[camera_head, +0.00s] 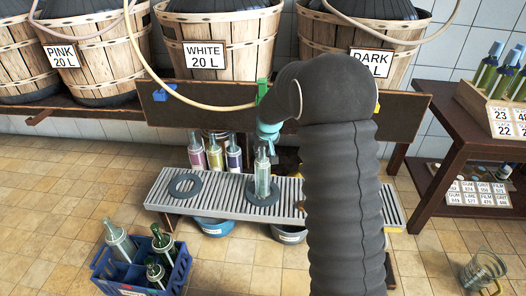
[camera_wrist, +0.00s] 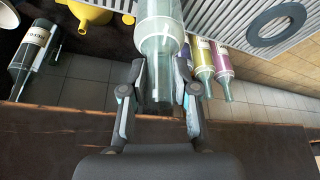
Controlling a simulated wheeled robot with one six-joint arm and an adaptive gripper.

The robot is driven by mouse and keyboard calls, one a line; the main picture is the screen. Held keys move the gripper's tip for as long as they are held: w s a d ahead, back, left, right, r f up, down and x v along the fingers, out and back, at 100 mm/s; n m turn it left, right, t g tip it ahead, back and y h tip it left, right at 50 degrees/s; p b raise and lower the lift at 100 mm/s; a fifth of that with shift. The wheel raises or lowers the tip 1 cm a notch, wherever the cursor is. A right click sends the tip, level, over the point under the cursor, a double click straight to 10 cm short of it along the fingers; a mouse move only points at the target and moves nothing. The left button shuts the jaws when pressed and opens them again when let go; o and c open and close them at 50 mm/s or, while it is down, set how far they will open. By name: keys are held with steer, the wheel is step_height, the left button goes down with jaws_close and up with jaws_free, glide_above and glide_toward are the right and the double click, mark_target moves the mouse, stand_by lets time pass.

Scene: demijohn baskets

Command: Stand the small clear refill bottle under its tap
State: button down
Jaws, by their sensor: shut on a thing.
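The small clear bottle (camera_head: 262,180) is upright over the right dark ring (camera_head: 276,211) on the slatted grate, below the green tap (camera_head: 262,88). I cannot tell whether its base touches the ring. In the wrist view the clear bottle (camera_wrist: 158,22) is between the two fingers of my gripper (camera_wrist: 160,75), neck toward the camera. The fingers are shut on its neck and shoulder area.
Another ring (camera_head: 185,184) on the grate is empty. Pink, yellow and purple labelled bottles (camera_head: 214,152) stand behind the grate. A blue crate (camera_head: 142,272) of bottles stands at front left. A dark shelf (camera_head: 440,190) is at right, with a glass jug (camera_head: 482,270) on the floor.

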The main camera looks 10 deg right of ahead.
steer(key=shift+f, duration=0.1)
steer(key=c, duration=0.9)
jaws_free()
